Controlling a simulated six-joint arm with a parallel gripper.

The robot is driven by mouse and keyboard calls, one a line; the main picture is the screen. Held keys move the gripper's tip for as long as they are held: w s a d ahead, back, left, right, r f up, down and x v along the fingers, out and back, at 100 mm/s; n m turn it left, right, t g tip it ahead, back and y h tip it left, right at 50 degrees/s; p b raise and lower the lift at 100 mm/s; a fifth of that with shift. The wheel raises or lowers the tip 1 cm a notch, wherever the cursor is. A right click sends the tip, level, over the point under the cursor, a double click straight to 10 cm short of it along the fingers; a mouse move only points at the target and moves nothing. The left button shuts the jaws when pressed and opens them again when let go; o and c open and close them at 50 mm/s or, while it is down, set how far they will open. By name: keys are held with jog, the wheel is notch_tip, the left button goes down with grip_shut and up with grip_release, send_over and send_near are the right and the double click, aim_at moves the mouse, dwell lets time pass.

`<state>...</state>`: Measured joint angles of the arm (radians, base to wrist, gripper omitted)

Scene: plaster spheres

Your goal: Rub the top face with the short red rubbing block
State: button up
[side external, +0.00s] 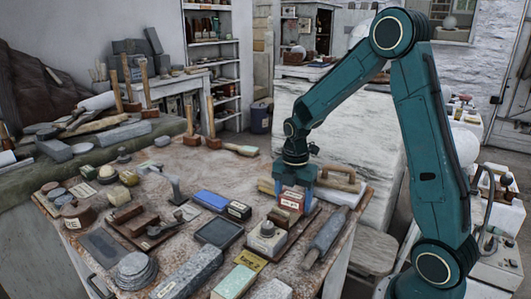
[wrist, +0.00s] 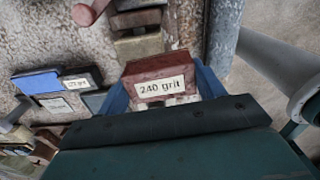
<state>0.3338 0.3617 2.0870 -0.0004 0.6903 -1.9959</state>
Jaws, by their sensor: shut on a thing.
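The short red rubbing block (side external: 291,201) is in my gripper (side external: 297,189), over the right part of the cluttered worktable. In the wrist view the red block (wrist: 160,78) shows a pale label reading "240 grit". The blue fingers of my gripper (wrist: 165,92) stand on either side of it, shut on it. Its underside is hidden, so I cannot tell whether it touches anything. A large pale stone block (side external: 345,128) with a streaked side stands behind the table; I cannot tell whether its top is the face meant.
The worktable (side external: 160,235) is crowded. A blue block (side external: 210,200), a dark tray (side external: 217,232), a knobbed block (side external: 267,238) and a grey cylindrical tool (side external: 326,236) lie near my gripper. A wooden-handled float (side external: 340,180) is close on the right. Mallets (side external: 190,130) stand at the back left.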

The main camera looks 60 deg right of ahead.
aim_at(283, 192)
jog(key=shift+s+f, duration=0.2)
jog(key=shift+s, duration=0.55)
jog(key=shift+w, duration=0.15)
jog(key=shift+w+a+r, duration=0.1)
jog(key=shift+w, duration=1)
jog(key=shift+c, duration=0.4)
jog(key=shift+w+r, duration=0.15)
jog(key=shift+w, duration=0.95)
jog(key=shift+s+r, duration=0.35)
jog(key=shift+s, duration=0.2)
jog(key=shift+s+r, duration=0.35)
jog(key=shift+s, duration=0.2)
jog(key=shift+d, duration=0.2)
jog(key=shift+d+f, duration=0.2)
jog(key=shift+d, duration=0.75)
